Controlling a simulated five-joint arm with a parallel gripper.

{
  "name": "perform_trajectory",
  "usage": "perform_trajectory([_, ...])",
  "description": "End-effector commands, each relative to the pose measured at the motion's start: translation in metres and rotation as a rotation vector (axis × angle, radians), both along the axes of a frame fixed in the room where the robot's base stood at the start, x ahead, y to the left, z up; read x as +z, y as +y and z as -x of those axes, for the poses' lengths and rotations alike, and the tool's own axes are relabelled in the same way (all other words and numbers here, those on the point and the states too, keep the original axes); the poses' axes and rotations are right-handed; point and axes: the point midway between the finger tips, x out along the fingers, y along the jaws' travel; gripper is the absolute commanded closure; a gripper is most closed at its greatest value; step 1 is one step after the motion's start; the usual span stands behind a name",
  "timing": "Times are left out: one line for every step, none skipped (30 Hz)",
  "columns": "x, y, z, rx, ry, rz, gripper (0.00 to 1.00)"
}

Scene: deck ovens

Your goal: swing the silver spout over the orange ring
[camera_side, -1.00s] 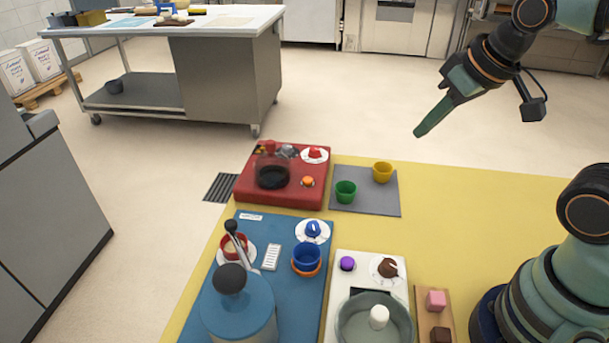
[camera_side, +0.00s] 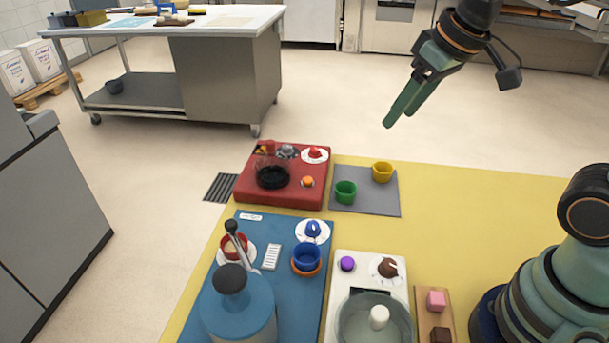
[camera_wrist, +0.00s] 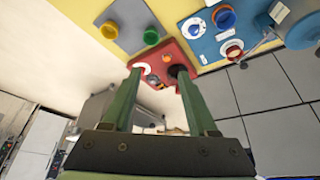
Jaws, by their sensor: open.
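A blue tank with a dark round knob (camera_side: 230,279) stands at the front left of the blue board. The silver spout (camera_side: 238,243) is a slim grey tube beside it, its dark upper end over the red-rimmed cup (camera_side: 234,247). The orange ring (camera_side: 306,271) lies to the right, around the base of a blue cup (camera_side: 306,256). The spout also shows at the upper right of the wrist view (camera_wrist: 268,34). My gripper (camera_side: 399,118) is open and empty, high above the far part of the mat, well away from the spout. Its two fingers show apart in the wrist view (camera_wrist: 158,78).
A red unit (camera_side: 250,190) with a dark round vessel stands behind the blue board (camera_side: 285,225). Green (camera_side: 345,191) and yellow (camera_side: 382,171) cups stand on a grey pad. A white unit with a bowl (camera_side: 375,320) is at the front.

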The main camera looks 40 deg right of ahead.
Motion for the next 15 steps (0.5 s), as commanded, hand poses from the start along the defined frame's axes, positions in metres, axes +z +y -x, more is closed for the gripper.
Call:
perform_trajectory([0.005, 0.012, -0.012, 0.036, 0.027, 0.003, 0.41])
perform_trajectory([0.008, 0.019, -0.018, 0.055, 0.042, 0.007, 0.41])
perform_trajectory([0.011, 0.028, -0.026, 0.08, 0.06, 0.01, 0.41])
perform_trajectory([0.013, 0.035, -0.032, 0.098, 0.074, 0.013, 0.41])
perform_trajectory([0.015, 0.043, -0.038, 0.117, 0.087, 0.015, 0.41])
perform_trajectory([0.017, 0.053, -0.046, 0.142, 0.106, 0.02, 0.41])
perform_trajectory([0.018, 0.061, -0.052, 0.16, 0.119, 0.023, 0.41])
perform_trajectory([0.018, 0.069, -0.058, 0.179, 0.134, 0.028, 0.41])
perform_trajectory([0.018, 0.081, -0.065, 0.204, 0.15, 0.033, 0.41])
perform_trajectory([0.018, 0.089, -0.07, 0.222, 0.164, 0.037, 0.41])
perform_trajectory([0.017, 0.098, -0.075, 0.241, 0.177, 0.041, 0.41])
perform_trajectory([0.016, 0.11, -0.082, 0.266, 0.195, 0.048, 0.41])
perform_trajectory([0.014, 0.12, -0.086, 0.284, 0.208, 0.052, 0.41])
perform_trajectory([0.012, 0.129, -0.09, 0.303, 0.222, 0.058, 0.41])
perform_trajectory([0.009, 0.142, -0.096, 0.327, 0.239, 0.066, 0.41])
